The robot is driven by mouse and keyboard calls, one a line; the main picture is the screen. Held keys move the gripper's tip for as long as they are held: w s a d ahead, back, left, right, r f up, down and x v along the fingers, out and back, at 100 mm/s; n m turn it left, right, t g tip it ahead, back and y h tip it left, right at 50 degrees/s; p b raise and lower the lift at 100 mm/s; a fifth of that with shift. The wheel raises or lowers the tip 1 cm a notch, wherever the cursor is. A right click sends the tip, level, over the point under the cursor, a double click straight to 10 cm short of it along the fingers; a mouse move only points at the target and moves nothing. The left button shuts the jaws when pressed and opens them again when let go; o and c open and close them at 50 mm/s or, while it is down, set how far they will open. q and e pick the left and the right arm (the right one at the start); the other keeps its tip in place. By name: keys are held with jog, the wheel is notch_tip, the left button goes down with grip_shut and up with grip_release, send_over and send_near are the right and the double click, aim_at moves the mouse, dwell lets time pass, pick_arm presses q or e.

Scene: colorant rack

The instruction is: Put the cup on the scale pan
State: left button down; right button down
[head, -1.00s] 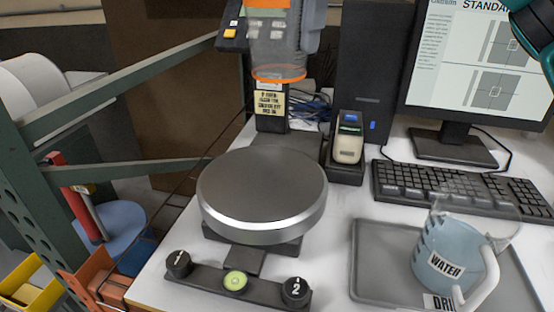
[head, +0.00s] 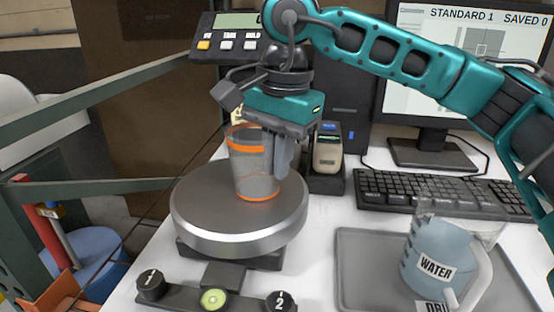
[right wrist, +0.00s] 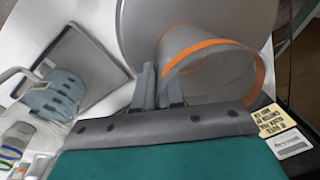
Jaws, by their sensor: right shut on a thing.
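The cup (head: 250,160) is a see-through grey tumbler with orange bands at its rim and base. It stands upright over the round metal scale pan (head: 205,210), its base within the pan's outline. I cannot tell whether the base touches the pan. My right gripper (head: 284,160) is shut on the cup's wall, on its right side in the head view. In the right wrist view the cup (right wrist: 212,72) shows beside the fingers (right wrist: 158,88), with the pan (right wrist: 135,25) behind it. My left gripper is not in view.
The scale's display (head: 237,22) stands behind the pan. A WATER jug (head: 432,258) sits on a grey tray (head: 365,265) at right. A keyboard (head: 440,192), a monitor (head: 455,60) and a small device on a stand (head: 327,150) stand behind. Numbered knobs (head: 150,283) are in front.

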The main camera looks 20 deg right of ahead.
jog(key=shift+f, duration=0.1)
jog(key=shift+f, duration=0.15)
jog(key=c, duration=1.2)
grip_release()
jog(key=shift+c, duration=0.2)
notch_tip(320, 180, up, 12)
jog(key=s+p, duration=0.1)
jog(key=shift+d+r+p, duration=0.2)
jog(key=shift+p, duration=0.1)
jog(key=shift+f, duration=0.1)
